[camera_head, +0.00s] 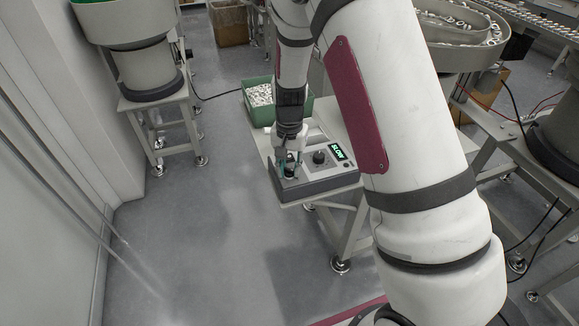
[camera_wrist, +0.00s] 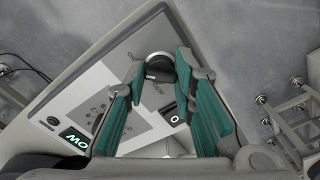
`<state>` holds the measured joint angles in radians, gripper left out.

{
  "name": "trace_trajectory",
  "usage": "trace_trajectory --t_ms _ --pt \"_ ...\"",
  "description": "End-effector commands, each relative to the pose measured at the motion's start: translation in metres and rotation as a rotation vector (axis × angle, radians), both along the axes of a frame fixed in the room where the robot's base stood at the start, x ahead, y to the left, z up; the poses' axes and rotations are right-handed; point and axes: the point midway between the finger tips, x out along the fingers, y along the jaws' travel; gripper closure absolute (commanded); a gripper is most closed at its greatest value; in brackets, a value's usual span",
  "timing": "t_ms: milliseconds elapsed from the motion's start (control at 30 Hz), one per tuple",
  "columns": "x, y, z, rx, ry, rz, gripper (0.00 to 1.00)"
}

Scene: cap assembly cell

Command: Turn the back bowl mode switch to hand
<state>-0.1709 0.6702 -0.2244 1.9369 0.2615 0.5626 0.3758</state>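The mode switch is a round knob with a black grip bar (camera_wrist: 158,66) on the sloping face of a grey control box (camera_head: 318,184). In the head view my gripper (camera_head: 289,168) points down over the left part of the box and largely hides the switch.
The box also carries a dark dial (camera_head: 319,157), a green-lit display (camera_head: 338,152) reading SLOW, and a rocker switch marked 0 (camera_wrist: 174,119). A green bin (camera_head: 262,113) of small white parts stands behind the box. Bowl feeders flank the area; open floor lies left.

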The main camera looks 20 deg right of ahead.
Motion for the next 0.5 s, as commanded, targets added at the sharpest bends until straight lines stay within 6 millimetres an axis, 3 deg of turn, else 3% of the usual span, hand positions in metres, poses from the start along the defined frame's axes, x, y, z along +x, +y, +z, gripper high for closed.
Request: trace_trajectory --t_ms 33,100,500 --pt "0.0001 0.0027 -0.0002 0.003 0.001 0.002 0.67" --pt "0.0001 0.0023 -0.0001 0.002 0.000 0.002 0.55" --pt "0.0005 0.0009 0.0063 0.001 -0.001 0.002 0.55"
